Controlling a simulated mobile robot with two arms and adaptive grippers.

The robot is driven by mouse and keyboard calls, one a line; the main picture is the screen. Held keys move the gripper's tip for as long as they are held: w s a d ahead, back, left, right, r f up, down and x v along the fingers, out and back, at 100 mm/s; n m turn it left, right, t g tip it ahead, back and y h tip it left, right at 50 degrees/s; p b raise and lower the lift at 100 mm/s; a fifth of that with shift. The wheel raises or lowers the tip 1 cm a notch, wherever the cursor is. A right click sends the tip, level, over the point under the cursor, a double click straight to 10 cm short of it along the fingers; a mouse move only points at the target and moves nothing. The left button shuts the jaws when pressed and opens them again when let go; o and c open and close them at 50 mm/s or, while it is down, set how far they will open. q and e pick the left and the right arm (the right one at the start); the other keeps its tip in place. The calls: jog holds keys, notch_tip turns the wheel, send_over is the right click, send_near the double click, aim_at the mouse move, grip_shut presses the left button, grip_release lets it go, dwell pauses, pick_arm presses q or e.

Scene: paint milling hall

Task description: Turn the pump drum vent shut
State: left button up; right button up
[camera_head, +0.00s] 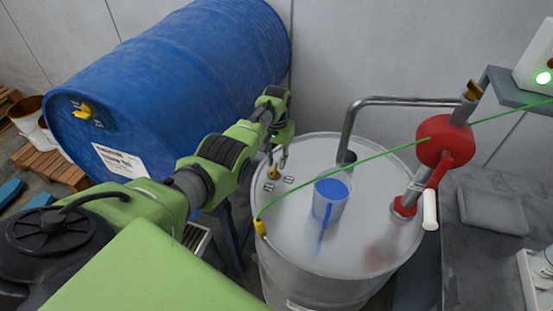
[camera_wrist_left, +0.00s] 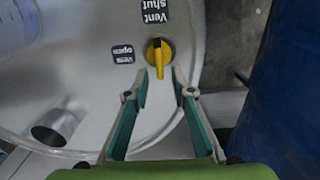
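The pump drum (camera_head: 300,240) is a pale steel drum with a flat lid. Its vent is a small yellow knob (camera_head: 273,172) near the lid's far left edge, beside two small labels. In the left wrist view the knob (camera_wrist_left: 158,55) has a long yellow handle, in line with the "Vent shut" label (camera_wrist_left: 154,12) above it. The "Vent open" label (camera_wrist_left: 123,53) is to its left. My left gripper (camera_wrist_left: 160,78) is open, with the handle's lower end between its fingertips; contact cannot be told. It points down at the vent in the head view (camera_head: 278,152). My right gripper is not in view.
A green cable ends at a yellow clip (camera_head: 261,228) on the lid's rim. A red hand pump (camera_head: 443,141) with a bent pipe rises at the right. A large blue drum (camera_head: 180,75) lies behind my left arm.

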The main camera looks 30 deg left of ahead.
pick_arm(q)
jog(key=shift+r, duration=0.1)
notch_tip(320, 180, up, 12)
dwell(0.5)
jog(key=shift+f, duration=0.2)
